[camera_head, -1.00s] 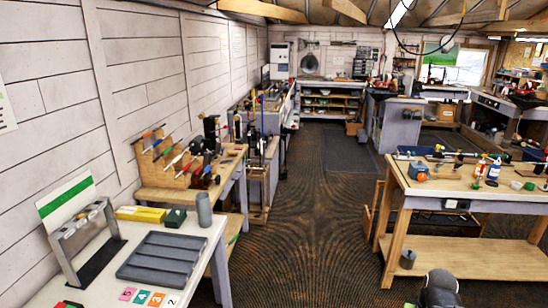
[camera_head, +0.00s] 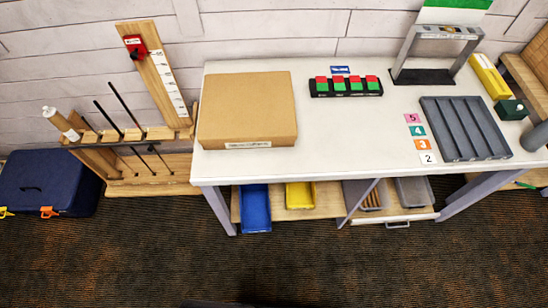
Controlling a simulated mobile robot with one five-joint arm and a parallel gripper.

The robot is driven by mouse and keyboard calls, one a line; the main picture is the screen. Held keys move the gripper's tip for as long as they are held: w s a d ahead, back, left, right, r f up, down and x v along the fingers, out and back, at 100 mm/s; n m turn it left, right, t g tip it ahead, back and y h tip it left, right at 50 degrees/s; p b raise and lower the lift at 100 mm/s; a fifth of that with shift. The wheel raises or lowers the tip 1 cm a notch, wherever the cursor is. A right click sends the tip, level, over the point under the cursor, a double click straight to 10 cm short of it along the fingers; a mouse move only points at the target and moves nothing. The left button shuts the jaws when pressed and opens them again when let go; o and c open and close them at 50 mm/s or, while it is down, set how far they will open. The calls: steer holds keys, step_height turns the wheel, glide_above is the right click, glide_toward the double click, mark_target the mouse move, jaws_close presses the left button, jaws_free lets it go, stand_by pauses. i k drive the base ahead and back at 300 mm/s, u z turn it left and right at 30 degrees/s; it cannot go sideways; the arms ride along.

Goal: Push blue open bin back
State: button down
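The blue open bin (camera_head: 256,210) is on the lower shelf under the white table, near the table's left front leg. Its front end sticks out past the shelf's front edge, farther forward than the yellow bin (camera_head: 300,196) to its right. The tabletop hides its back part. My gripper is not in view. Only a dark sliver, which I cannot make out, shows at the bottom edge of the picture.
A grey bin (camera_head: 413,191) and a drawer with a handle (camera_head: 398,224) are farther right under the table. A cardboard box (camera_head: 247,112) lies on the tabletop. A club rack (camera_head: 130,138) and dark blue case (camera_head: 45,187) stand left. The carpet in front is clear.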

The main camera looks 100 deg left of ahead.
mark_target(255, 199)
steer(key=z, duration=5.2)
steer(key=i, duration=0.2)
steer(key=z, duration=1.8)
steer(key=k, duration=0.1)
steer(key=z, duration=0.45)
steer(key=i, duration=0.95)
steer(key=z, duration=0.65)
